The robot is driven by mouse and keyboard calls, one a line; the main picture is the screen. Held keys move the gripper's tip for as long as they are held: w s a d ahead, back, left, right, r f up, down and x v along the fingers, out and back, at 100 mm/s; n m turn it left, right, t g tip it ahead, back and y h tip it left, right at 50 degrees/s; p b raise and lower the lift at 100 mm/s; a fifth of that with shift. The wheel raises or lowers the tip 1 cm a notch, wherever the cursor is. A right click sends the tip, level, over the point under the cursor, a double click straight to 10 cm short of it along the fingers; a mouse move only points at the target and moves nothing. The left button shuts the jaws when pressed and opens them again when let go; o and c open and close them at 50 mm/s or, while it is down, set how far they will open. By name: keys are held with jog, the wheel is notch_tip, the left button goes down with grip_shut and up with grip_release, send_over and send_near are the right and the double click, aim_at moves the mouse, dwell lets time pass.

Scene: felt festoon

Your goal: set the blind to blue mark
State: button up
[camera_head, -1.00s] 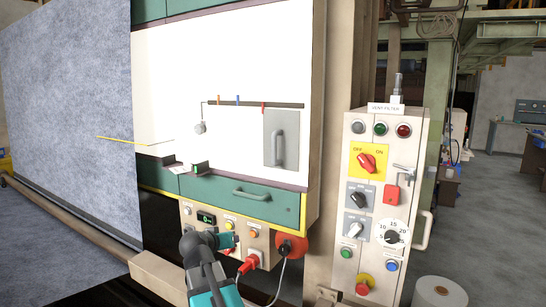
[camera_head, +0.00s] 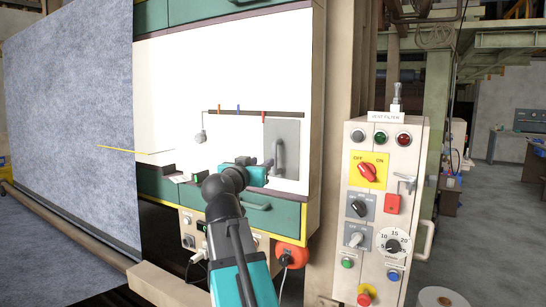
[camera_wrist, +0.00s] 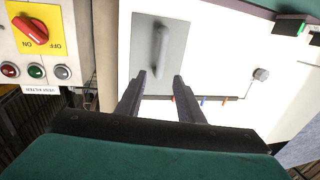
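The blind seems to be the grey panel (camera_head: 294,133) with an upright grey handle (camera_head: 278,155) on the white wall. A dark rail (camera_head: 250,113) runs left from its top. On the rail are an orange mark (camera_head: 218,108), a blue mark (camera_head: 238,108) left of the panel, and a red tag (camera_head: 263,117) at the panel's left edge. My gripper (camera_head: 269,171) is just in front of the handle's lower part. In the wrist view, which is upside down, my gripper (camera_wrist: 159,78) is open and empty, its fingertips either side of the handle's line, short of the handle (camera_wrist: 160,52).
A control box (camera_head: 380,220) with switches and lamps stands to the right. A grey round weight (camera_head: 200,137) hangs at the rail's left end. A green drawer (camera_head: 285,214) lies below my gripper. A yellow rod (camera_head: 125,150) sticks out at left.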

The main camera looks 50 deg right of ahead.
aim_at(274, 155)
dwell(0.3)
jog(key=p+x, duration=0.3)
jog(key=x, duration=0.9)
jog(key=shift+a+p, duration=0.1)
jog(key=shift+p, duration=0.25)
jog(key=shift+x, duration=1)
jog(key=shift+f, duration=0.1)
grip_shut()
